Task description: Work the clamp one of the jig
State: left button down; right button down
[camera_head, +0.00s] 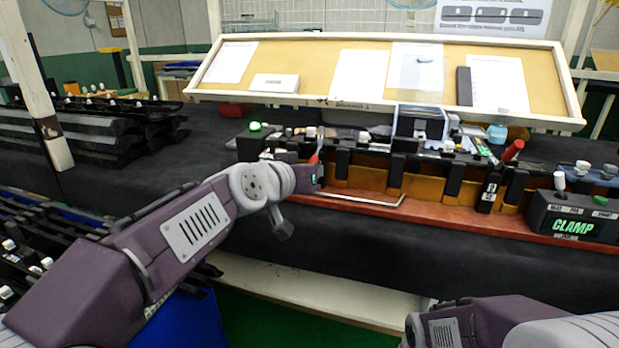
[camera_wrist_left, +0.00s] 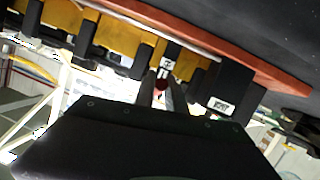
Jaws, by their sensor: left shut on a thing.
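The jig is a long reddish-brown base (camera_head: 450,217) with orange blocks and black uprights, on a dark bench. A clamp's red lever (camera_head: 316,151) stands near the jig's left end, beside my left gripper. My left gripper (camera_wrist_left: 162,91) is shut on this red handle (camera_wrist_left: 161,84), which shows between its fingers in the left wrist view. In the head view my own wrist hides most of the fingers. A second clamp with a red handle (camera_head: 513,150) tilts up to the right, apart from my grippers. I cannot read which clamp is number one. My right gripper is out of view.
A black box (camera_head: 575,215) with lit green CLAMP lettering stands at the jig's right end. A green light (camera_head: 255,126) is at the left end. A sloped notice board (camera_head: 320,70) stands behind. Black trim parts (camera_head: 85,135) lie at the left. The bench front is clear.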

pick_arm(q)
jog(key=shift+f, duration=0.25)
jog(key=c, duration=1.4)
grip_release()
jog(key=shift+r, duration=0.1)
jog(key=shift+r, duration=0.1)
jog(key=v, duration=0.9)
jog(key=shift+p, duration=0.4)
